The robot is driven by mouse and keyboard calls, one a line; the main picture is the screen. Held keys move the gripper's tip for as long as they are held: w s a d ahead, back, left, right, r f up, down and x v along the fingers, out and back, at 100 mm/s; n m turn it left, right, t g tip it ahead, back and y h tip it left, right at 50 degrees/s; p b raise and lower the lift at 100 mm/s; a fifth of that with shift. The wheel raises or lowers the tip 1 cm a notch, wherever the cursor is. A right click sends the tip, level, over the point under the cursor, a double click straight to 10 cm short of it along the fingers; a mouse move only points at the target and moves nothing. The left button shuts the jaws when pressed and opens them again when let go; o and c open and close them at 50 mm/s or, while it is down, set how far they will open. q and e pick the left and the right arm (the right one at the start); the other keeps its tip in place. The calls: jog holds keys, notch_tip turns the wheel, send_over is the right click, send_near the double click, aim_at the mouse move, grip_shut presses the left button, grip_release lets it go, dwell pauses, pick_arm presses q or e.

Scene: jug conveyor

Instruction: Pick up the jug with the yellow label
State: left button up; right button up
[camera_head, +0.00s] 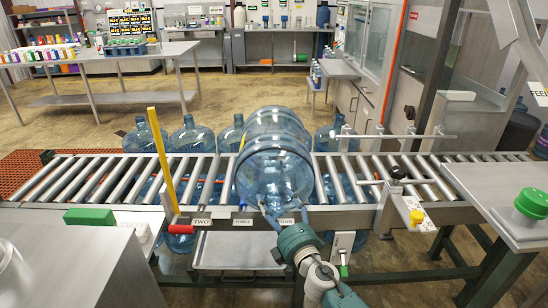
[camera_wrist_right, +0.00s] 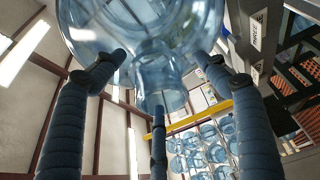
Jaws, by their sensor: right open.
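A large clear blue jug (camera_head: 275,135) lies on its side on the roller conveyor, its base away from me and its neck toward me. A small yellow patch shows at its left edge; I cannot tell for certain that this is its label. My right gripper (camera_head: 287,212) is at the neck end, near the conveyor's front rail. In the right wrist view, its three fingers (camera_wrist_right: 158,110) are spread around the jug's neck (camera_wrist_right: 160,75), open; contact is unclear. My left gripper is out of view.
The roller conveyor (camera_head: 100,178) runs across the view. A yellow post (camera_head: 161,155) rises left of the jug. Several blue jugs (camera_head: 192,135) stand behind it. A metal bar (camera_head: 400,136) and a clamp with a black knob (camera_head: 398,172) are at right.

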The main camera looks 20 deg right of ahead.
jog(key=shift+s, duration=0.1)
jog(key=shift+c, duration=0.5)
jog(key=c, duration=1.7)
jog(key=shift+r, duration=0.25)
grip_shut()
jog(key=shift+r, duration=0.1)
